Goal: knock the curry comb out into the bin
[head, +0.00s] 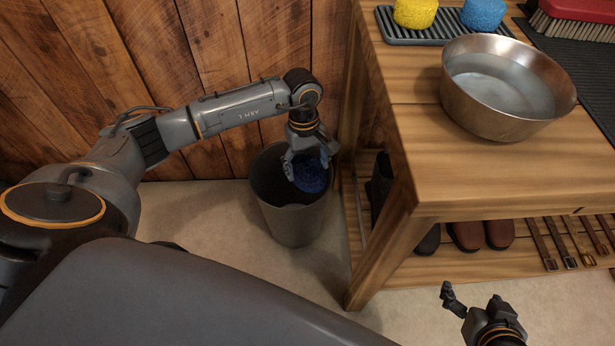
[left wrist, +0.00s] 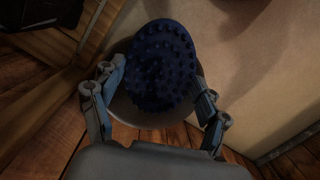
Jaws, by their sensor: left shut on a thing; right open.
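The curry comb (head: 312,176) is dark blue and oval. In the left wrist view its face, covered in rubber nubs, shows between the fingers (left wrist: 160,65). My left gripper (head: 308,165) is shut on it and holds it over the mouth of the bin. The bin (head: 290,222) is a grey-brown round bucket on the floor between the wooden wall and the bench. In the left wrist view part of the bin's rim shows behind the comb. My right gripper (head: 452,300) is open and empty at the lower right, low in front of the bench.
A wooden bench (head: 440,175) stands right of the bin. On it are a metal bowl of water (head: 508,90), a rack (head: 400,35) with yellow and blue sponges, and a red brush (head: 575,15). Boots and straps fill the lower shelf. Bare floor lies left of the bin.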

